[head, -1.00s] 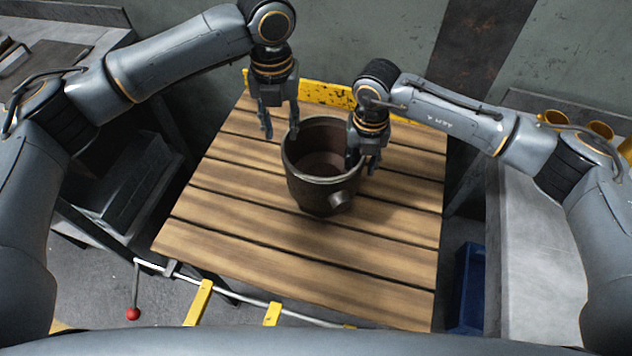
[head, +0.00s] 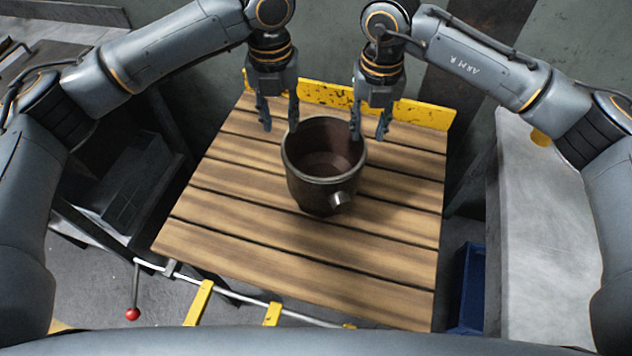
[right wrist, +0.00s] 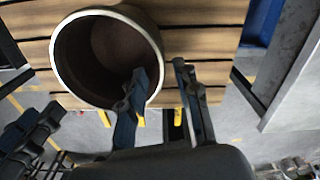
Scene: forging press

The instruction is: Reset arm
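My left gripper (head: 279,114) is open and empty, above the far left of the wooden slatted table, just left of a dark metal pot. My right gripper (head: 369,128) is open and empty, raised at the pot's right far side. In the right wrist view its two fingers (right wrist: 160,92) are apart, and one finger overlaps the pot's rim in the picture. The dark round pot (head: 322,192) stands upright on the table and has a short stub on its front right. It also shows in the right wrist view (right wrist: 68,58), open at the top.
The slatted table (head: 230,250) is clear in front of the pot. A yellow worn plate (head: 425,114) edges its far side. A grey bench (head: 545,240) stands at right, with a blue bin (head: 468,290) beside it. A red-knobbed lever (head: 133,313) is at front left.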

